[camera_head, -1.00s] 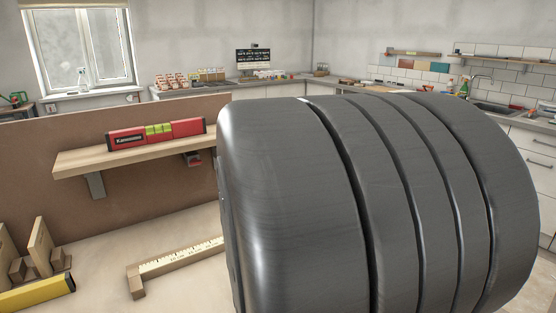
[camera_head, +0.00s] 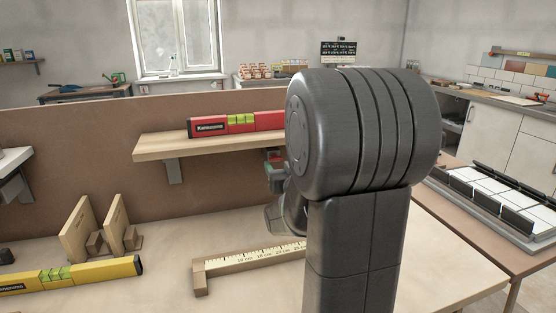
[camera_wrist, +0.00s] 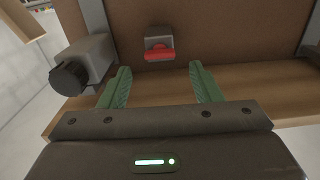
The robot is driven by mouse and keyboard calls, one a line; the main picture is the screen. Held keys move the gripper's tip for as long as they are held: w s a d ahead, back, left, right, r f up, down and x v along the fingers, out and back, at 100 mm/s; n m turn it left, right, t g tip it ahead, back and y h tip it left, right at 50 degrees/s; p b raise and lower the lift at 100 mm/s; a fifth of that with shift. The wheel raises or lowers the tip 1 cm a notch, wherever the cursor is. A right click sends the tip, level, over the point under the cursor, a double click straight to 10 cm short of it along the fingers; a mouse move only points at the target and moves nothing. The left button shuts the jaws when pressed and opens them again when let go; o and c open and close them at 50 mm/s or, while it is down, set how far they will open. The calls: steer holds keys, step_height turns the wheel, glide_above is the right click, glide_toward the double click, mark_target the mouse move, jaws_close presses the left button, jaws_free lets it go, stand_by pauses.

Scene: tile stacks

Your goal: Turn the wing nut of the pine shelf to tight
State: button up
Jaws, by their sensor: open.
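The pine shelf (camera_head: 165,146) is fixed to a brown upright panel and carries a red spirit level (camera_head: 210,126). In the wrist view, the red wing nut (camera_wrist: 160,53) sits on a small grey mount (camera_wrist: 158,36) and lies crosswise in the picture. My gripper (camera_wrist: 160,68) is open, with one green finger to each side of the wing nut's line and the nut just beyond the tips. No contact shows. In the head view, my gripper (camera_head: 273,160) is under the right part of the shelf, mostly hidden by my arm, which also covers the shelf's right end.
In the wrist view, a grey block with a black knob (camera_wrist: 70,78) is close to the left finger. On the bench are a wooden ruler (camera_head: 245,261), a yellow level (camera_head: 75,275) and wooden stands (camera_head: 78,235). A tile tray (camera_head: 490,205) is at the right.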

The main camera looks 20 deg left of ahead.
mark_target(276, 159)
steer(key=shift+x, duration=2.25)
steer(key=c, duration=1)
